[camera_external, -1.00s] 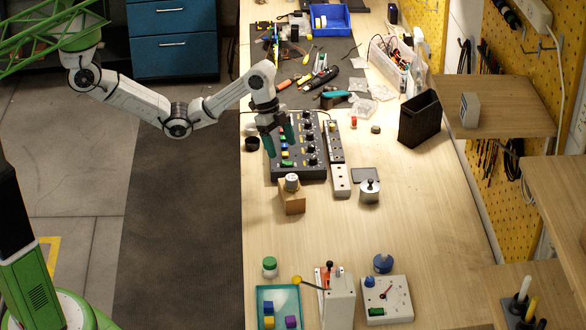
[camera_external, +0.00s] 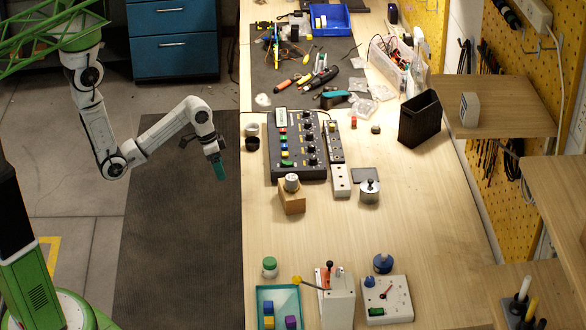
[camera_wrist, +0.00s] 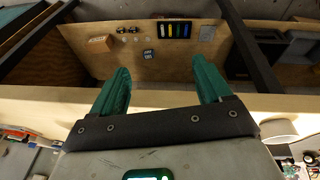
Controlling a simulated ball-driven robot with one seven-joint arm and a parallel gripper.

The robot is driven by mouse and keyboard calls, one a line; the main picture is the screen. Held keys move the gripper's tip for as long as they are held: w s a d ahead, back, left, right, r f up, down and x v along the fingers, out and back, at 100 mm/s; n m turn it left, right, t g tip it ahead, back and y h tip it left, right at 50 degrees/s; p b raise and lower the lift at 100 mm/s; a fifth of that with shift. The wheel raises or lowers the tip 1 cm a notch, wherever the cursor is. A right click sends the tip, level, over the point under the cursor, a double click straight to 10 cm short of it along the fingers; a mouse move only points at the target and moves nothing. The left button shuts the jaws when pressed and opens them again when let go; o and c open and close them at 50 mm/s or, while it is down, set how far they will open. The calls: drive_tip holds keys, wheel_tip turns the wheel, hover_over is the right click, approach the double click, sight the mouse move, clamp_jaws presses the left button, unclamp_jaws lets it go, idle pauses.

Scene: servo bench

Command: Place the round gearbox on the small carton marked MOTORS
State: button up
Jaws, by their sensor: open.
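A small brown carton (camera_external: 292,204) stands on the bench just in front of the dark control box; its lettering cannot be read. A small round silver piece, which looks like the round gearbox (camera_external: 291,182), sits upright on top of the carton. My gripper (camera_external: 219,170) hangs left of the bench edge, over the dark floor mat, apart from both. In the wrist view its two green fingers (camera_wrist: 163,78) are spread with nothing between them. I cannot make out the carton or gearbox for sure in the wrist view.
A control box with knobs (camera_external: 297,145) lies behind the carton. A silver lidded cylinder (camera_external: 369,192) stands to the carton's right. Two cups (camera_external: 252,144) stand near the left bench edge. A teal tray (camera_external: 279,291) and a lever device (camera_external: 338,300) are in front. The bench's middle right is clear.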

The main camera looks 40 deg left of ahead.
drive_tip(key=s+a+f+n+y, duration=0.1)
drive_tip(key=s+a+f+n, duration=0.1)
drive_tip(key=s+a, duration=0.4)
drive_tip(key=s+a+f+n+y, duration=0.1)
drive_tip(key=s+a+f+n, duration=0.2)
drive_tip(key=s+a, duration=0.3)
drive_tip(key=a+n, duration=0.1)
drive_tip(key=a, duration=0.2)
drive_tip(key=shift+s+a+n+y, duration=0.2)
drive_tip(key=shift+s+n+y, duration=0.1)
drive_tip(key=shift+n+y, duration=0.1)
